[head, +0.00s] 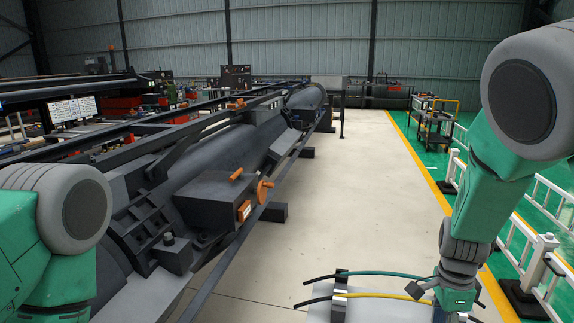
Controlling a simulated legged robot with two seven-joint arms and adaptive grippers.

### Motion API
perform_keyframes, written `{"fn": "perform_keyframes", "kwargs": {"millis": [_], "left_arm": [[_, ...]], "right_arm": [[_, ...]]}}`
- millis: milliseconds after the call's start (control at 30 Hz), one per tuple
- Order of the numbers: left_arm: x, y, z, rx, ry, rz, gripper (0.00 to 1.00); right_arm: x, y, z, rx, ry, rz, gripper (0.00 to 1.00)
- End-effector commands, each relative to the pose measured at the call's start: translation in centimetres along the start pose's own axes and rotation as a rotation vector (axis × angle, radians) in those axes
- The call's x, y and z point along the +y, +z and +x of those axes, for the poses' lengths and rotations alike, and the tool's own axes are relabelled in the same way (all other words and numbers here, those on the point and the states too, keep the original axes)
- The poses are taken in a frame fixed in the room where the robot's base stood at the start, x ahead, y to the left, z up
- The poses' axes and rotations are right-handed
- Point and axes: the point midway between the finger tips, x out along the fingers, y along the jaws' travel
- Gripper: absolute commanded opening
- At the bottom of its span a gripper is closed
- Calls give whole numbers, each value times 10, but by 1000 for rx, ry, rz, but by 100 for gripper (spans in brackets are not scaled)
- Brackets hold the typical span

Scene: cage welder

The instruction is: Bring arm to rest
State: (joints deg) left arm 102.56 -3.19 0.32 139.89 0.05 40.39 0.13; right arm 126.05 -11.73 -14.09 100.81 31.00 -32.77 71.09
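My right arm comes down along the right side of the head view, green with grey joints. Its wrist ends near the bottom edge, where part of my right gripper (424,290) shows small and dark beside the cables. I cannot tell whether its fingers are open or shut, or whether they touch a cable. A teal cable (365,273) and a yellow cable (375,296) with black ends run across a light fixture (341,285) at the bottom. My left arm shows only as a green and grey part at the lower left; its gripper is out of view.
A long dark cage welder machine (215,200) with orange handles (264,190) fills the left and middle. A pale floor aisle (365,170) is clear to its right. White railings (540,245) and a cart (435,130) stand at the right. A monitor (72,111) is at the left.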

Motion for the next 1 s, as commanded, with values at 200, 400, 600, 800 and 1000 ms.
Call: {"fn": "perform_keyframes", "kwargs": {"millis": [200, 400, 600, 800, 1000], "left_arm": [[-1, 0, 1, 1, -1, -2, 40], [-1, 0, 0, 0, -1, -2, 40], [0, 0, 0, 0, 0, -1, 40], [0, 0, 0, 0, 0, -1, 40], [0, 0, 19, 2, -1, -2, 40]], "right_arm": [[34, -19, 46, 50, 21, -179, 29], [87, -42, 97, 93, 47, -459, 29], [179, -48, 153, 98, 75, -944, 29], [266, -27, 170, 36, 21, -1415, 29], [305, -4, 184, -3, -70, -1682, 29]]}}
